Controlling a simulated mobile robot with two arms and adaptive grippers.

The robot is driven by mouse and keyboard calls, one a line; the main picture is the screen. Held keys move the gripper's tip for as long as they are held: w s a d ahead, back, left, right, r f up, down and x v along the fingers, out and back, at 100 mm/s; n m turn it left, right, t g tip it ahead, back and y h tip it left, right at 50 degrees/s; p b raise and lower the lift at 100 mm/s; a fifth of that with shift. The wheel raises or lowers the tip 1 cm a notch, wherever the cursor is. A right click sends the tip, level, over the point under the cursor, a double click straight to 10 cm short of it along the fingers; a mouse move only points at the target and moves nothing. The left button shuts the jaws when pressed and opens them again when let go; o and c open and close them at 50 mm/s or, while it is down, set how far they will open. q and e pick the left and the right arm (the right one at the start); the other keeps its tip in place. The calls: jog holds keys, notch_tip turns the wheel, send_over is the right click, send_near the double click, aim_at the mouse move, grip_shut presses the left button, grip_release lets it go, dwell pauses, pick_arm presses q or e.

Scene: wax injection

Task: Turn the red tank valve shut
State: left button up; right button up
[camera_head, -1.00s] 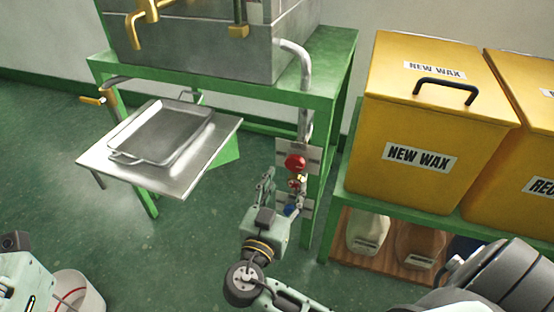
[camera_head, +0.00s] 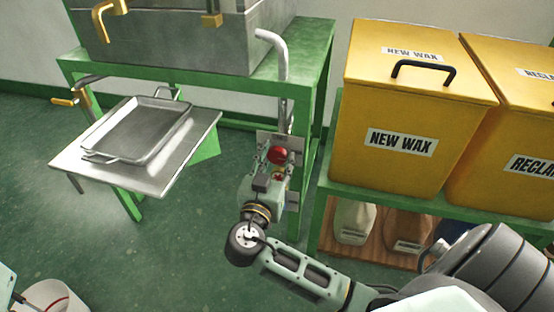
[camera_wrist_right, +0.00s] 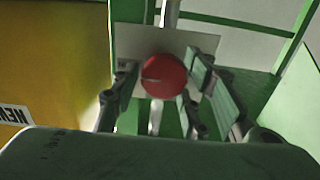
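The red tank valve (camera_head: 278,155) is a round red knob on a pale plate (camera_head: 266,138) fixed at the green stand's leg, below a grey pipe. My right gripper (camera_head: 273,157) is at the valve, its fingers pointing at it. In the right wrist view the red knob (camera_wrist_right: 164,76) sits between the two fingers of my right gripper (camera_wrist_right: 160,85), which are spread apart. The right finger is close to the knob; I cannot tell if it touches. My left gripper is not visible; only a bit of my left arm shows at the lower left.
A green stand (camera_head: 310,75) carries a metal tank (camera_head: 170,40) with brass taps. A metal tray (camera_head: 140,128) lies on a shelf (camera_head: 195,150) at the left. Yellow wax bins (camera_head: 400,110) stand on a green rack at the right.

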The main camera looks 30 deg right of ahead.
jog(key=c, duration=0.7)
